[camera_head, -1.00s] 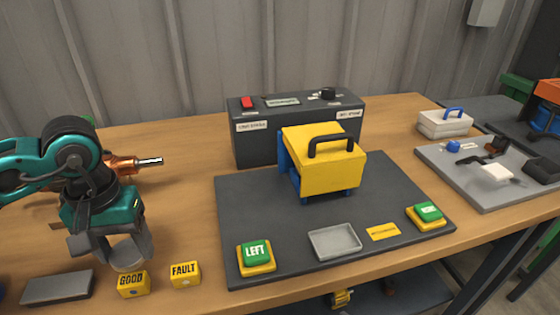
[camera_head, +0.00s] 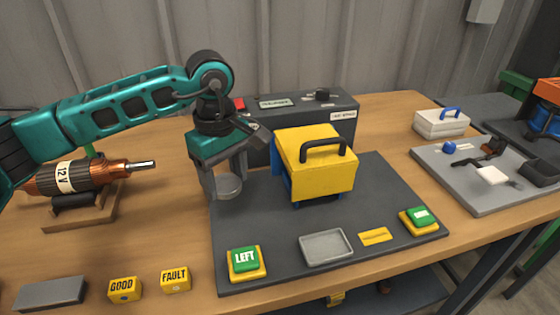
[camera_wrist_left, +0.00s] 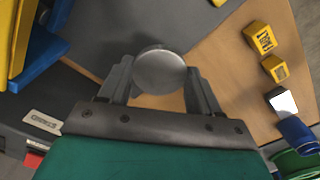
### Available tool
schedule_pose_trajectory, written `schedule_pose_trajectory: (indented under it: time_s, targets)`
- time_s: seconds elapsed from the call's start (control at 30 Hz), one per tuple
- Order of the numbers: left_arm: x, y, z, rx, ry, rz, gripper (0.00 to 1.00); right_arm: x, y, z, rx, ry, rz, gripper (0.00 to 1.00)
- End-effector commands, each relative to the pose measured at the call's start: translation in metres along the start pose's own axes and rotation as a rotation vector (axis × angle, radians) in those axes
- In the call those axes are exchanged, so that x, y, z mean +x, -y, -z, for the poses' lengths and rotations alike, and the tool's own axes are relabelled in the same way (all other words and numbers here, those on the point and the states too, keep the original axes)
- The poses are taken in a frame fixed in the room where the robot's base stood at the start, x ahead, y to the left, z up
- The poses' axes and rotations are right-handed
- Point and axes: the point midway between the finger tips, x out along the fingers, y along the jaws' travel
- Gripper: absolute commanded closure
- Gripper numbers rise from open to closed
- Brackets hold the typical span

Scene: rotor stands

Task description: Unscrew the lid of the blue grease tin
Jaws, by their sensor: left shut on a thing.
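My left gripper (camera_head: 230,192) is shut on a round, silver-grey lid (camera_head: 229,187). It holds the lid in the air over the left edge of the dark mat, left of the yellow box. In the left wrist view the lid (camera_wrist_left: 160,71) sits between the two fingertips, with no tin under it. A blue thing (camera_wrist_left: 298,134) shows at the right of that view, beside a green round thing; it may be the grease tin, but I cannot tell. In the head view no blue tin can be made out, as my left arm covers the area behind it. My right gripper is not in view.
A yellow box with a black handle (camera_head: 318,165) stands close right of the gripper on the dark mat (camera_head: 385,185). A copper rotor (camera_head: 85,177) lies in its stand at left. FAULT (camera_head: 175,280) and GOOD (camera_head: 124,289) blocks and a grey tray (camera_head: 326,247) are at the front.

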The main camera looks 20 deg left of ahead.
Motion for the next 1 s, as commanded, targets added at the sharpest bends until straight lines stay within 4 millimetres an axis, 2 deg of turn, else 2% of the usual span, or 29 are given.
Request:
schedule_pose_trajectory:
  time_s: [0.03, 0.2, 0.47, 0.8, 1.0]
  targets:
    - [-0.007, -0.001, 0.007, -0.133, 0.0, 0.001, 0.73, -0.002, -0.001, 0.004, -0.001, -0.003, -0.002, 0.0]
    - [-0.025, -0.002, 0.028, -0.587, 0.001, 0.001, 0.73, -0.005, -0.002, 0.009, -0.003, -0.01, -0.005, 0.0]
    - [-0.05, 0.0, 0.059, -1.28, 0.001, 0.002, 0.73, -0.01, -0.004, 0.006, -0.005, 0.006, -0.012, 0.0]
    - [-0.081, 0.01, 0.098, -2.18, 0.0, 0.003, 0.73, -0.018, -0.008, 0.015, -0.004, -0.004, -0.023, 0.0]
    - [-0.097, 0.019, 0.119, -2.699, -0.001, 0.003, 0.73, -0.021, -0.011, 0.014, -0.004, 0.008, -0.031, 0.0]
